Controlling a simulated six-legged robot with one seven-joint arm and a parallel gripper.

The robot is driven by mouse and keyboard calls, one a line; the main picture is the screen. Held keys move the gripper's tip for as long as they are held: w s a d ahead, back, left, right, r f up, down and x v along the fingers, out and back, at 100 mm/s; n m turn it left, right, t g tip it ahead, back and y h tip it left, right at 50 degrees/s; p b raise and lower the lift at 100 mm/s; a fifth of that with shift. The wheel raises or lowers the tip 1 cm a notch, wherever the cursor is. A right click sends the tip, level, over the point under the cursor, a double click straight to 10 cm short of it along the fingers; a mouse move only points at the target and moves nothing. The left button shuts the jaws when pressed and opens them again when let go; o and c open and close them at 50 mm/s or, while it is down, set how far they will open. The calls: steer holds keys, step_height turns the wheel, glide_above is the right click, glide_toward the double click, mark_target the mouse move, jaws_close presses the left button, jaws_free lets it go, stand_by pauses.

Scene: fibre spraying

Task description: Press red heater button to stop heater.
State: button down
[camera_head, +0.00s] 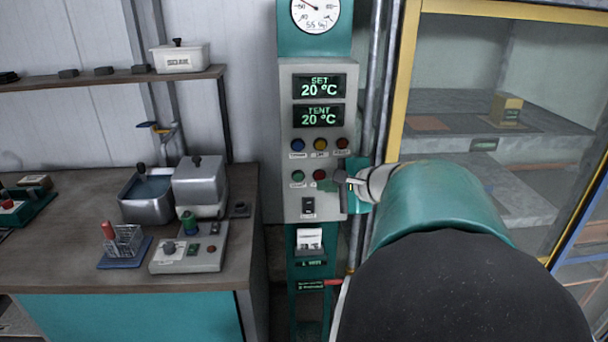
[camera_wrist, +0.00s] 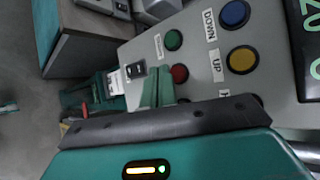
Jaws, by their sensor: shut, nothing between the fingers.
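A grey control panel (camera_head: 286,201) stands upright ahead of me. Its lower button row has a green button (camera_head: 298,176) and a red button (camera_head: 319,175). The upper row has a blue, a yellow and another red button (camera_head: 343,144). In the wrist view the lower red button (camera_wrist: 180,72) shows right beside my gripper's green fingertips (camera_wrist: 162,84), and the green button (camera_wrist: 173,40) lies beyond. My gripper (camera_head: 328,184) is shut and empty, at the panel's face just below and right of the lower red button. I cannot tell whether it touches the panel.
Two displays (camera_head: 319,101) read SET 20 °C and TENT 20 °C. A black switch (camera_head: 308,207) sits below the buttons. A bench (camera_head: 75,255) with metal equipment stands left. A yellow-framed glass cabinet (camera_head: 405,75) stands close on the right, beside my arm.

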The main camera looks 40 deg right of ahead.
steer(key=shift+s+a, duration=0.65)
steer(key=shift+s, duration=0.3)
steer(key=shift+s+a, duration=0.6)
steer(key=shift+s, duration=0.3)
